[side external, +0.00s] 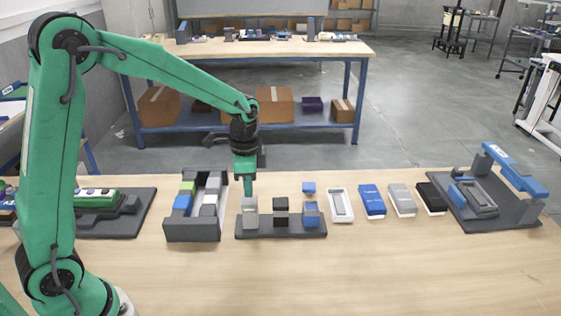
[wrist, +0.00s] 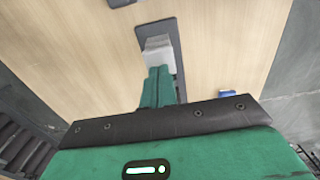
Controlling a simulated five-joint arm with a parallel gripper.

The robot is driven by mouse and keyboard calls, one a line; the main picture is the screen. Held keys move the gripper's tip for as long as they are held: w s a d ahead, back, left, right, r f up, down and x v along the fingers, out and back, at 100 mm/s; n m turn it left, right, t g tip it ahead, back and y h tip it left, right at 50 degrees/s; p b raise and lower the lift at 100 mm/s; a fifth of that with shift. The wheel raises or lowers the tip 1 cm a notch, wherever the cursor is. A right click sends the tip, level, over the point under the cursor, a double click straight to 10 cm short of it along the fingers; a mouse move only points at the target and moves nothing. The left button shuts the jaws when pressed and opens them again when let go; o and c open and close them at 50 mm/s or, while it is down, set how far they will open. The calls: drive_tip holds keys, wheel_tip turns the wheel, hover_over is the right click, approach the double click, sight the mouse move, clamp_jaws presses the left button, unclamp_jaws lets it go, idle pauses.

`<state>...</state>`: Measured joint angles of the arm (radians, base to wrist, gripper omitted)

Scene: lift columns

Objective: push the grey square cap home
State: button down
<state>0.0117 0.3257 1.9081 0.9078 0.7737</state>
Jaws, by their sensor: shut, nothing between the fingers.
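The grey square cap (side external: 249,204) sits at the left end of a dark base (side external: 268,234), above a grey block. It also shows in the wrist view (wrist: 160,47), at the front of the fingers. My gripper (side external: 248,193) is shut and empty, pointing down directly over the cap. Its fingertips (wrist: 158,70) meet or nearly meet the cap's top; I cannot tell if they touch. How deep the cap sits is unclear. A black cap (side external: 281,204) is in the middle of the base, and a blue block (side external: 311,209) is at its right end.
A dark tray (side external: 193,230) with coloured blocks stands close on the left. Several flat cases, including a white one (side external: 340,205), lie to the right, before a dark fixture (side external: 500,218). The front table is clear.

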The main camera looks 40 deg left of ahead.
drive_tip(key=shift+f, duration=0.9)
idle(0.9)
drive_tip(key=shift+r, duration=0.15)
idle(0.6)
wheel_tip(320, 180, up, 8)
drive_tip(key=shift+r, duration=0.15)
idle(0.9)
